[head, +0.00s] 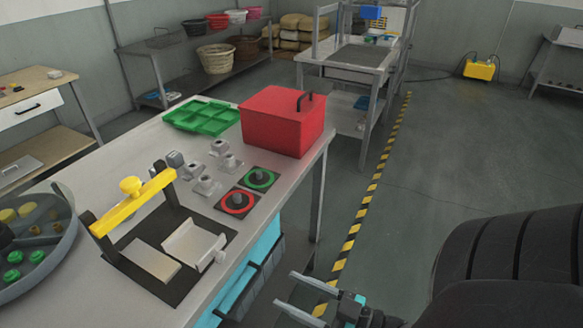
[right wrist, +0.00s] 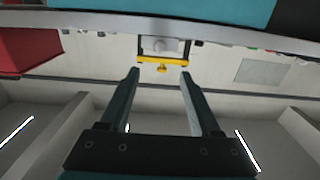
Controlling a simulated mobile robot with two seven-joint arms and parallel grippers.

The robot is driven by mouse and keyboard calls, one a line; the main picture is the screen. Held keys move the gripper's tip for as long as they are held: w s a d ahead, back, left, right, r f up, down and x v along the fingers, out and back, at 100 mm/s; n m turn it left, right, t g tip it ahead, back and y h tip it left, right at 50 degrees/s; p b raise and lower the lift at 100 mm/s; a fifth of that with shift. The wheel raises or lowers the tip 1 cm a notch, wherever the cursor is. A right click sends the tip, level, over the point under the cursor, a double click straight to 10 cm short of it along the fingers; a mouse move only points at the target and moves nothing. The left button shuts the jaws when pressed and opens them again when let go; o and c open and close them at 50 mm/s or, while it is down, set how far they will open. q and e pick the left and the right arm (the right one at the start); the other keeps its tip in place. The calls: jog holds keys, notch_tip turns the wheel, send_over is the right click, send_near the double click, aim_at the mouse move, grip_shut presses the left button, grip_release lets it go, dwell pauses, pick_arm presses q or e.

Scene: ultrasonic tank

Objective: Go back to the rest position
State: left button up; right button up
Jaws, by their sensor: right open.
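My right gripper (head: 306,302) is low in the head view, in front of the workbench's near edge and below its top. It is open and empty; its two fingers (right wrist: 158,80) stand wide apart in the right wrist view with nothing between them. My left gripper is not in view. A red box (head: 284,120) with a dark handle stands at the bench's far right corner; it also shows at the left of the right wrist view (right wrist: 28,50). A yellow-barred fixture (head: 134,205) stands on a dark plate, apart from my gripper.
The workbench (head: 130,145) also holds a green tray (head: 203,117), grey metal parts (head: 206,185), a red ring button (head: 238,202), a green ring button (head: 259,179) and a round bowl (head: 66,245).

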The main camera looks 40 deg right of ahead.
jog(key=s+d+f+m+g+h, duration=0.1)
jog(key=s+f+g+h, duration=0.15)
jog(key=f, duration=0.95)
jog(key=s+d+f+m+g+h, duration=0.1)
jog(key=s+f+m+g+h, duration=0.2)
jog(key=f, duration=0.8)
jog(key=s+a+f+n+g+b, duration=0.1)
jog(key=s+a+f+g, duration=0.2)
jog(key=s+f+g, duration=0.2)
jog(key=s+a+f+n+g+b, duration=0.1)
jog(key=s+a+f+g, duration=0.2)
jog(key=s+f, duration=0.8)
jog(key=shift+s+a+f+n+g+h, duration=0.15)
jog(key=shift+a+f+n+g+h, duration=0.2)
jog(key=shift+f+g, duration=0.7)
jog(key=shift+r, duration=0.2)
